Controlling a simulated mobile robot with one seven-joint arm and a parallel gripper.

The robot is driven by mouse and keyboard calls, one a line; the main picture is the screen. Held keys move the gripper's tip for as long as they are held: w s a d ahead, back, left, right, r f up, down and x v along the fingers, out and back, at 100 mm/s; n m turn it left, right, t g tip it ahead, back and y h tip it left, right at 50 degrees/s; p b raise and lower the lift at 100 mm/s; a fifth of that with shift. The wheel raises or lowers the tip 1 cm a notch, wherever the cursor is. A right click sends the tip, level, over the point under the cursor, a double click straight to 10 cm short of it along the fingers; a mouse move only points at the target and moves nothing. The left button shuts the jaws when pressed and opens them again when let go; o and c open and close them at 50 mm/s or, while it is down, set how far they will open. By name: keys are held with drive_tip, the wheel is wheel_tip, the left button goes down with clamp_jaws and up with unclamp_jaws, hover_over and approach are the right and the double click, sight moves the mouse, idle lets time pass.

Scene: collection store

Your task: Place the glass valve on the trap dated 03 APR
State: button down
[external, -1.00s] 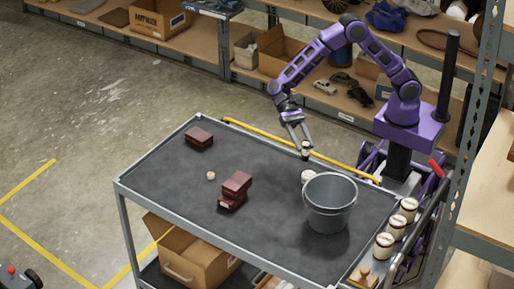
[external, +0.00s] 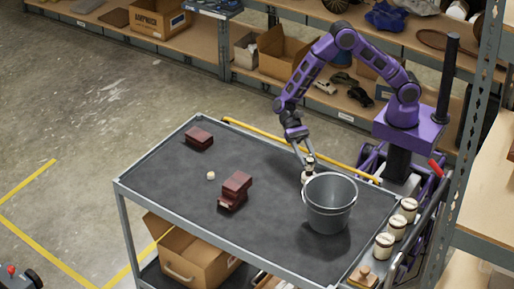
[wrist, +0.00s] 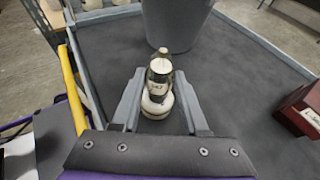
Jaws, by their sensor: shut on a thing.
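My gripper (external: 309,159) points down over the cart top, shut on the glass valve (wrist: 159,75), a small dark glass piece with a pale label and a light top. A white round trap (wrist: 156,106) is directly below the valve; it also shows in the external view (external: 306,178), just left of the bucket. The valve looks upright and roughly lined up with the trap; I cannot tell whether they touch. No date is readable on any trap.
A grey bucket (external: 330,205) stands close beside the trap. Dark red boxes (external: 236,184) and another (external: 199,138) lie further left, with a small cream round piece (external: 210,175). A yellow rail (external: 255,135) runs along the cart's far edge.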

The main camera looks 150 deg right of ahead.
drive_tip(key=shift+c, duration=2.2)
unclamp_jaws()
drive_tip(key=shift+r, duration=0.2)
drive_tip(key=v, duration=1.2)
drive_tip(key=shift+p, duration=0.4)
drive_tip(key=shift+f, duration=0.1)
